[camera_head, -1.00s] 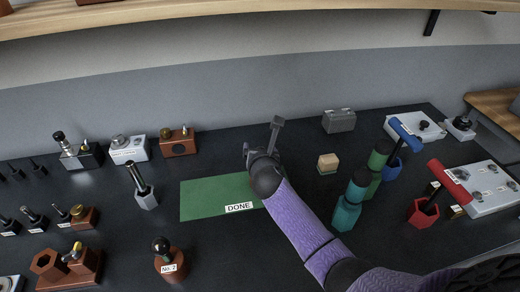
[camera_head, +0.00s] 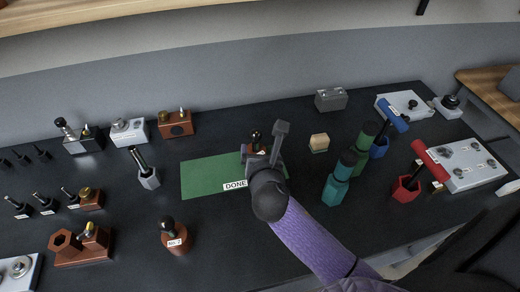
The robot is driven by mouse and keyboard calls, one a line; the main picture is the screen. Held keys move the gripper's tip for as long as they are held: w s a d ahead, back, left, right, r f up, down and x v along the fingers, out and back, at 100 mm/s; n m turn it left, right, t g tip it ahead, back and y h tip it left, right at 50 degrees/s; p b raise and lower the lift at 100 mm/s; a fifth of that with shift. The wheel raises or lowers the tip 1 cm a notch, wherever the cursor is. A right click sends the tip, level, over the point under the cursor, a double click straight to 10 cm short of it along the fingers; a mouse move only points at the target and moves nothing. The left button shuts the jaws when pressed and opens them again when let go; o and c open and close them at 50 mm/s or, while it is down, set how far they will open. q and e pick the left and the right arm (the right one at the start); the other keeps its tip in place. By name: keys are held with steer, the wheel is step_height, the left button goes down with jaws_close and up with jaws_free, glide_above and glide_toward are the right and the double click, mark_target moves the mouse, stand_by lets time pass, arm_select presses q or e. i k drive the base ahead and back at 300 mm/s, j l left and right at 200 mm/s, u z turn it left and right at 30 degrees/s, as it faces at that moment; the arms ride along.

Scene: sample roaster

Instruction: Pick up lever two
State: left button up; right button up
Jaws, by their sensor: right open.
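Lever two (camera_head: 174,239) is a brown round piece with a black ball knob and a "No. 2" label. It stands upright on the dark bench at the front, left of my right arm. My right gripper (camera_head: 262,146) is open over the right part of the green DONE mat (camera_head: 208,178), well up and right of lever two. A second black-knobbed brown piece (camera_head: 256,137) shows at the gripper, on or just behind the mat. The gripper partly hides it, and I cannot tell whether they touch. My left gripper is not in view.
A brown block with a hex socket (camera_head: 82,246) is left of lever two. Teal and green handles (camera_head: 337,188), a wooden block (camera_head: 319,142) and a red-handled tool (camera_head: 405,190) stand right.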

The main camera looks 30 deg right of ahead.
mark_target(180, 242)
steer(key=j+z, duration=0.2)
steer(key=j, duration=0.3)
steer(key=k+j+z, duration=0.15)
steer(key=j, duration=0.3)
steer(key=k+j+z, duration=0.2)
steer(key=j, duration=0.25)
steer(key=i, duration=0.05)
